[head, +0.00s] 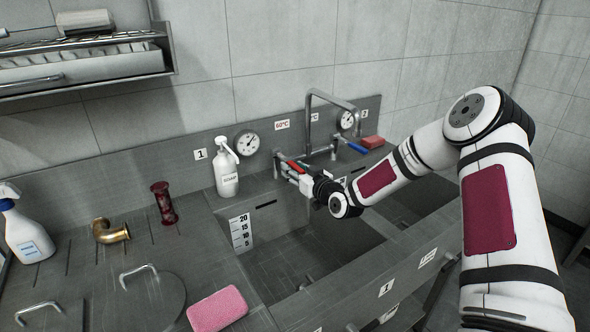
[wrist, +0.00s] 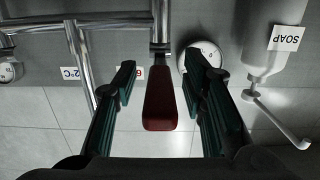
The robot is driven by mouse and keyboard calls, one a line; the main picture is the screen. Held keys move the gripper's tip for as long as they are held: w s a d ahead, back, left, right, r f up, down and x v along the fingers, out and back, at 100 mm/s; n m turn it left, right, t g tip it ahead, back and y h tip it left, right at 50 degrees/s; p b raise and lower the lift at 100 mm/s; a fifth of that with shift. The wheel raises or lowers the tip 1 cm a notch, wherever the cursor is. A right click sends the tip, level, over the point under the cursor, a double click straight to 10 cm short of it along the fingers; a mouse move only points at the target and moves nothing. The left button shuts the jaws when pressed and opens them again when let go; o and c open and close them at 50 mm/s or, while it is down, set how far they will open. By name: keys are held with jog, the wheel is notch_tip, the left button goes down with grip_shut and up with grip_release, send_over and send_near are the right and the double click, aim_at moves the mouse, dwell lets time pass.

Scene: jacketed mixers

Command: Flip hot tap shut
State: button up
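The hot tap's red lever (wrist: 160,98) is between the two fingers of my open gripper (wrist: 160,75) in the wrist view, with a gap on both sides. That view is upside down. In the head view the red lever (head: 294,168) shows only partly beside my gripper (head: 287,164), at the back edge of the sink. The steel spout (head: 308,118) rises right of it. A blue lever (head: 357,147) stands out on the spout's right side. A 60°C label (head: 282,125) is on the wall panel above the red lever.
A white soap bottle (head: 225,168) stands close left of my gripper, and its nozzle shows in the wrist view. A round gauge (head: 247,143) is behind. The sink basin (head: 310,262) below is empty. A pink sponge (head: 217,308) lies on the front counter.

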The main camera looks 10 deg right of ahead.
jog(key=shift+s, duration=0.1)
jog(key=v, duration=1.1)
jog(key=shift+s+d, duration=0.2)
jog(key=shift+s, duration=0.2)
jog(key=s+r+g+h, duration=0.35)
jog(key=s+r, duration=0.25)
jog(key=s, duration=0.3)
jog(key=s+r+g+h, duration=0.3)
jog(key=s+r+g, duration=0.3)
jog(key=s, duration=0.4)
jog(key=s+a+r+m+g, duration=0.1)
jog(key=s+a+r, duration=0.1)
jog(key=s, duration=0.8)
jog(key=s+a+r+m+g+y, duration=0.1)
jog(key=s+a+r+m, duration=0.1)
jog(key=s, duration=0.8)
jog(key=shift+s+r+m, duration=0.2)
jog(key=shift+s+m, duration=0.1)
jog(key=shift+s, duration=0.05)
